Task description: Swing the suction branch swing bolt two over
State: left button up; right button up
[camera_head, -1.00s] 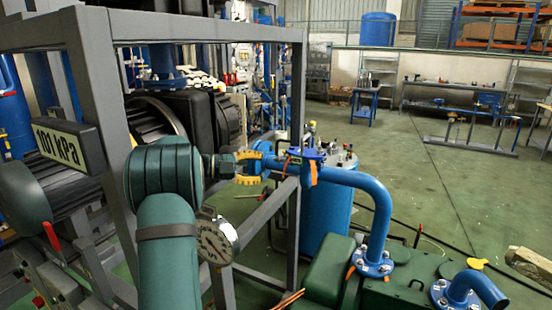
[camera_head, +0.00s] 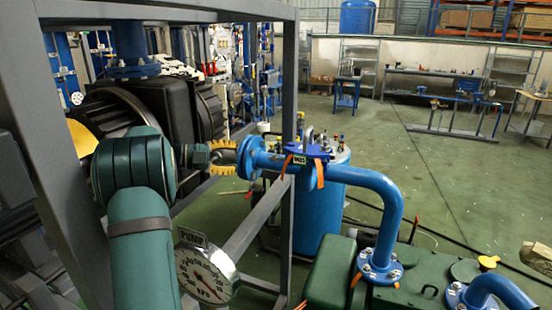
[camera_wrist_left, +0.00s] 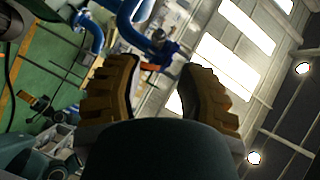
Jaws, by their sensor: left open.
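The suction branch is a blue pipe (camera_head: 385,205) that rises from the green machine and bends left to a round blue flange (camera_head: 247,158). A blue fitting (camera_head: 308,152) with a small tag and orange pieces is on the pipe. I cannot make out swing bolt two separately. My left gripper (camera_head: 223,158), with yellow ribbed fingers on a green arm, is just left of the flange, open and seemingly empty. In the left wrist view its fingers (camera_wrist_left: 158,88) are spread, with blue pipework (camera_wrist_left: 132,22) and an orange piece (camera_wrist_left: 150,66) beyond them. My right gripper is not in view.
Open floor (camera_head: 450,195) lies to the right.

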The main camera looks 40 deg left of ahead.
aim_at(270, 159)
pick_arm(q)
jog(key=x, duration=1.3)
jog(key=shift+w+d+b, duration=0.15)
jog(key=shift+d+b, duration=0.15)
jog(key=shift+b, duration=0.05)
jog(key=shift+c, duration=0.3)
grip_shut()
